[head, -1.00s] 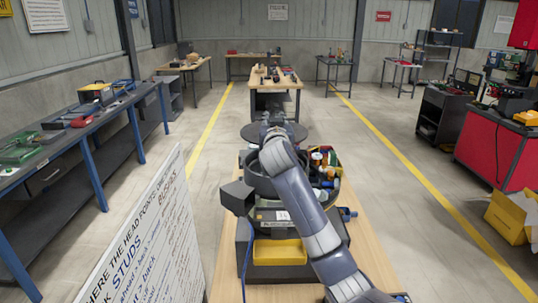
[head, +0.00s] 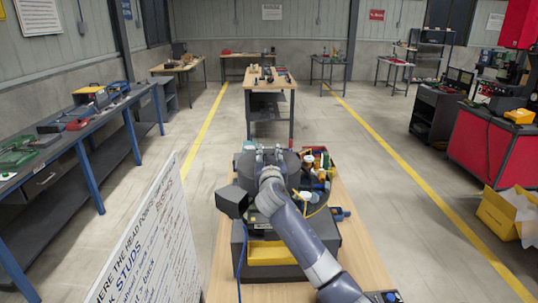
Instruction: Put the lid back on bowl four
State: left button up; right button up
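Bowl four appears to be the dark round bowl feeder (head: 240,183) on the wooden bench ahead of me. A dark flat round lid (head: 291,164) lies over the bowl's top; whether it is fully seated is hidden by my arm. My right gripper (head: 270,153) is over the lid near its middle, its fingers pointing away from me. The fingertips look somewhat apart, but the small view does not show whether they still grip the lid. My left gripper is not in view.
A red bin with bottles and small containers (head: 318,158) stands right of the bowl. A yellow tray (head: 268,254) sits in the feeder's front. A dark box (head: 231,201) juts out at its left. A white sign board (head: 150,245) stands left of the bench.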

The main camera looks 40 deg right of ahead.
jog(key=shift+o, duration=0.3)
jog(key=shift+r, duration=0.15)
jog(key=shift+s+a, duration=0.3)
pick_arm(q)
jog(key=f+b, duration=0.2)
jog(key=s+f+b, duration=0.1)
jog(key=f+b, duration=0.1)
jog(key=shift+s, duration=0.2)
pick_arm(e)
jog(key=v, duration=1.1)
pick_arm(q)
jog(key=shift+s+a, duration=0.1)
pick_arm(e)
jog(key=shift+s, duration=0.15)
